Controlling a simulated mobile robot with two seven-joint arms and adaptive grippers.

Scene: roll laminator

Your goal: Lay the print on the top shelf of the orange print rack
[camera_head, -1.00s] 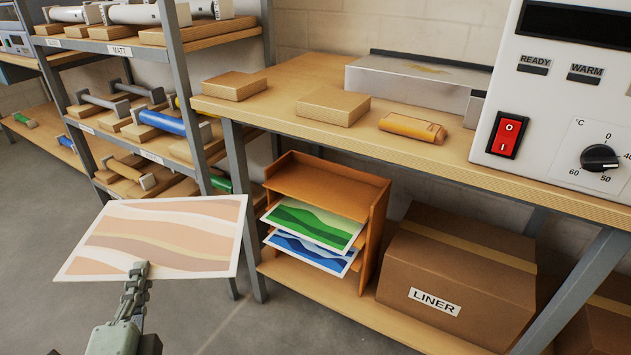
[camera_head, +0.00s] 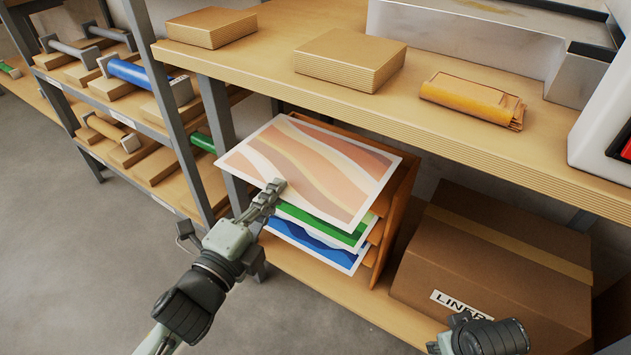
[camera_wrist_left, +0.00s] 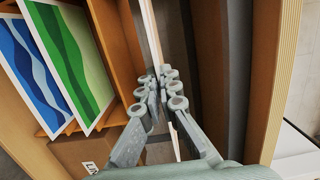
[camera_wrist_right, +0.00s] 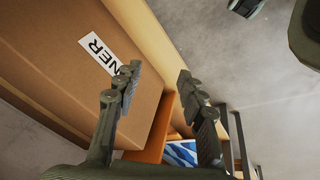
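The print (camera_head: 320,170), with wavy tan, brown and cream bands, is held flat in front of the upper part of the orange print rack (camera_head: 405,200). My left gripper (camera_head: 270,192) is shut on its near edge; the left wrist view shows the print edge-on (camera_wrist_left: 152,40) between the fingers (camera_wrist_left: 165,90). The print hides most of the rack's top shelf, and whether it touches the shelf cannot be told. A green print (camera_head: 335,228) and a blue print (camera_head: 315,248) lie on lower shelves. My right gripper (camera_wrist_right: 158,85) is open and empty near the cardboard box.
The wooden bench top (camera_head: 260,62) overhangs the rack, with card blocks (camera_head: 350,58) and a yellow-orange pouch (camera_head: 472,100) on it. A LINER box (camera_head: 490,270) stands right of the rack. A roller shelf (camera_head: 130,120) with a metal post stands left. Open floor (camera_head: 90,240) lies in front.

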